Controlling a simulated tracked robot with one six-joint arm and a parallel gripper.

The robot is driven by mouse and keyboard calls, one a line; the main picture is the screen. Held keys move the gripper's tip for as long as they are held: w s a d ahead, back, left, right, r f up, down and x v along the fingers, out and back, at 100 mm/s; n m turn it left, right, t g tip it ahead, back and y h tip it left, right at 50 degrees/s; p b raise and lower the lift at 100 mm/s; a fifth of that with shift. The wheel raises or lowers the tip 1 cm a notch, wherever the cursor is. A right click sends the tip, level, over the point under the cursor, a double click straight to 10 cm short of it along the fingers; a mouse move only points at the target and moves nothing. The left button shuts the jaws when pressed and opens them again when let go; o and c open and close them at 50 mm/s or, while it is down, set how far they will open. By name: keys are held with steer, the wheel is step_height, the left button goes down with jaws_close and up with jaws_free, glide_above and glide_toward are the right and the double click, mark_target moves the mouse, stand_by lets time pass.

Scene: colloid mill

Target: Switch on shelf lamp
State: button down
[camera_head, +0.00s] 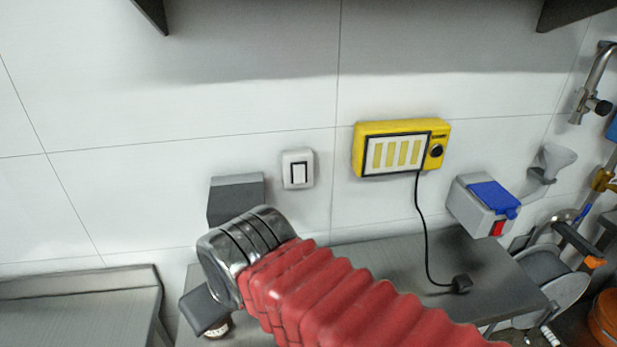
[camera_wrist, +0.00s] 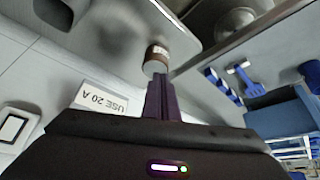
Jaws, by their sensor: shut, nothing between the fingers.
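A yellow lamp-like unit (camera_head: 401,147) with pale bars and a black knob (camera_head: 437,151) is on the wall above the shelf (camera_head: 385,258). Its black cord runs down to a black plug (camera_head: 461,284) lying on the shelf. A grey socket box (camera_head: 472,211) with a blue lid (camera_head: 494,197) and a red switch (camera_head: 496,229) is to the right of the plug. My gripper (camera_wrist: 158,82) is shut and empty in the wrist view. Its tips point towards a small brown and white cylinder (camera_wrist: 156,59); I cannot tell if they touch. My arm largely hides the gripper in the head view.
A white wall switch (camera_head: 298,168) is left of the yellow unit; it also shows in the wrist view (camera_wrist: 13,128). A label reading "USE 20 A" (camera_wrist: 101,102) is beside my gripper. A hose reel (camera_head: 552,275) and pipes crowd the right side.

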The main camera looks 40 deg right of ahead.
steer(key=d+f+n+g, duration=0.3)
steer(key=d+f+n, duration=0.1)
steer(key=d, duration=1.2)
steer(key=d+r+n+t, duration=0.2)
steer(key=d+r, duration=0.3)
steer(key=r, duration=0.5)
steer(key=d+r+n+t, duration=0.2)
steer(key=d+r+n, duration=0.2)
steer(key=r, duration=0.5)
steer(key=shift+w+d+r+y, duration=0.25)
steer(key=shift+d+r+y, duration=0.1)
steer(key=shift+d, duration=0.55)
